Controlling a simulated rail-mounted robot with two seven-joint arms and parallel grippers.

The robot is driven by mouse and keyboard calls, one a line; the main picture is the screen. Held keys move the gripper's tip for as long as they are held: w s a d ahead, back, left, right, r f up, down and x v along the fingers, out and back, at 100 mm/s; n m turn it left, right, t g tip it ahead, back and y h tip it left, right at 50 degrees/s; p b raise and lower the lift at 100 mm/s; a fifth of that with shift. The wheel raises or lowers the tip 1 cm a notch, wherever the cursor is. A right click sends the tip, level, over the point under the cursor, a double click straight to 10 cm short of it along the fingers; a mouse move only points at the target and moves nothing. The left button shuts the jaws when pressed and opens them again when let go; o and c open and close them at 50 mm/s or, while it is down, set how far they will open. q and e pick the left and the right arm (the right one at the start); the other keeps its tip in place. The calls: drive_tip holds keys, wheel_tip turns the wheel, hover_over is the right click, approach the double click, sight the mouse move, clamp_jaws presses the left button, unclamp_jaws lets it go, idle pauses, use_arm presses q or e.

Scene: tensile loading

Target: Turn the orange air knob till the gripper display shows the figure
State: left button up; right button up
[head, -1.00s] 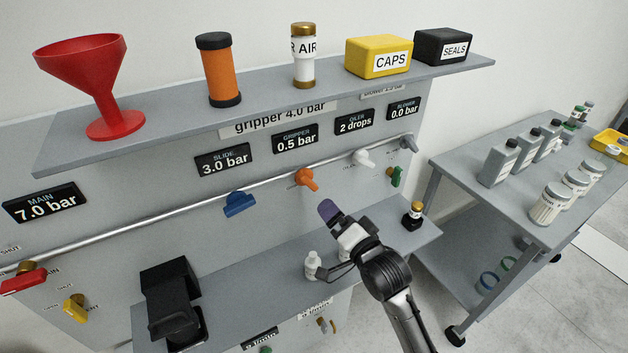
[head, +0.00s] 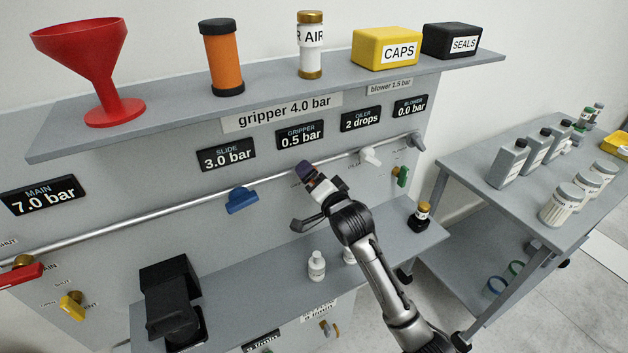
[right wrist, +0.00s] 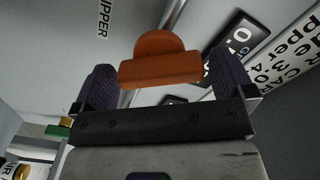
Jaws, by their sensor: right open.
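The orange air knob (right wrist: 158,58) lies between the two open fingers of my right gripper (right wrist: 166,78) in the right wrist view, with a gap on each side. In the head view my right gripper (head: 306,173) is at the rail under the gripper display and covers most of the knob. The gripper display (head: 300,135) reads 0.5 bar. A label strip (head: 281,112) above it reads "gripper 4.0 bar". My left gripper is not in view.
The blue knob (head: 241,200) sits left on the rail, the white knob (head: 370,156) right. The slide display (head: 226,154) reads 3.0 bar. A small white bottle (head: 316,266) and a black device (head: 170,300) stand on the lower shelf (head: 235,290).

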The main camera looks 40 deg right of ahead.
drive_tip(key=shift+w, duration=0.35)
